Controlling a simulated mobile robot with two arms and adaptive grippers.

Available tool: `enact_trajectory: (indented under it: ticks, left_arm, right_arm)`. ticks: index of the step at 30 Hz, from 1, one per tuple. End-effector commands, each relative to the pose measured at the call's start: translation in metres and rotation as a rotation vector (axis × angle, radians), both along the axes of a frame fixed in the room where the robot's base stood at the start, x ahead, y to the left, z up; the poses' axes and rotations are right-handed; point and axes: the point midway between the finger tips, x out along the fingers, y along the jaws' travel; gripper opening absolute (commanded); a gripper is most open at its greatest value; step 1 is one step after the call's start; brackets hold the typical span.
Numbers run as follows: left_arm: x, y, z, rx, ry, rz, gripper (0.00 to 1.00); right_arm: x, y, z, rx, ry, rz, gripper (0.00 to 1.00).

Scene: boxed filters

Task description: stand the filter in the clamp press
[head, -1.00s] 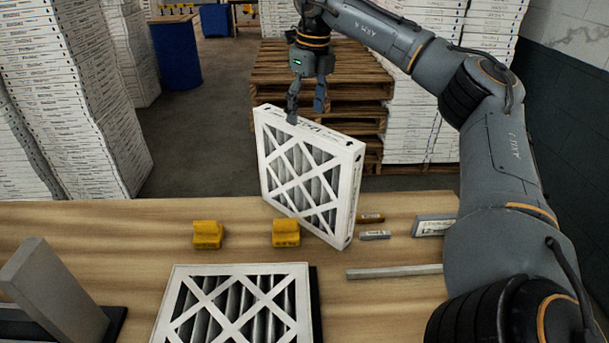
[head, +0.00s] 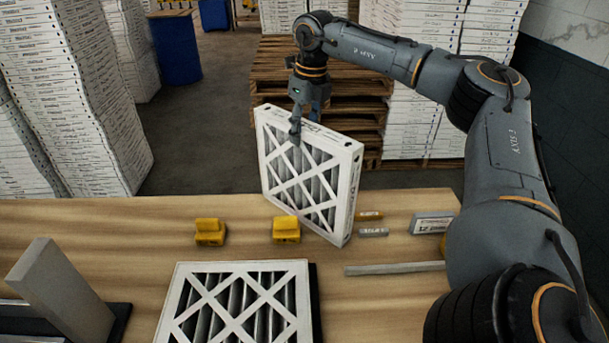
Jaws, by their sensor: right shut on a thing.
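A white-framed filter (head: 345,195) with a lattice face stands upright, turned at an angle, near the far edge of the wooden table. My right gripper (head: 303,122) is over its top edge, with one finger down the front face. It is shut on the filter; the other finger is mostly hidden behind the frame. A second white-framed filter (head: 285,268) lies flat at the front centre. At the lower left, a grey upright plate (head: 62,290) on a dark base looks like part of the clamp press, cut off by the picture's edge. My left gripper is out of view.
Two yellow blocks (head: 210,232) (head: 286,229) sit on the table (head: 100,222) left of the standing filter. A grey bar (head: 395,268), small pieces and a labelled box (head: 432,223) lie to the right. The far left of the tabletop is clear.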

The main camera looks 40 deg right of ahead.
Motion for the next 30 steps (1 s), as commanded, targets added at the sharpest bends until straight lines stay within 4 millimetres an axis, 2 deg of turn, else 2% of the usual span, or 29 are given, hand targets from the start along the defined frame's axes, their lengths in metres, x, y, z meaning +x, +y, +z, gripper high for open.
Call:
enact_trajectory:
  ticks: [11,16,20,28,30]
  left_arm:
    - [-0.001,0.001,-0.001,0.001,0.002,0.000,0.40]
    - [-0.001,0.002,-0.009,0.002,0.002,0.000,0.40]
    - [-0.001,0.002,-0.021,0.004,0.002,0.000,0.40]
    - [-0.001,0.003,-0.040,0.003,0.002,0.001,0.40]
    - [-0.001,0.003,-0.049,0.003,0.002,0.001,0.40]
  right_arm:
    - [0.000,0.000,0.001,-0.001,-0.001,0.000,0.00]
    - [0.001,0.000,0.011,0.000,-0.004,0.000,0.00]
    - [0.000,0.003,0.032,0.001,-0.005,0.003,0.00]
    - [-0.030,0.043,0.090,-0.001,-0.006,0.006,0.00]
    - [-0.041,0.056,0.095,-0.002,-0.004,0.007,0.00]
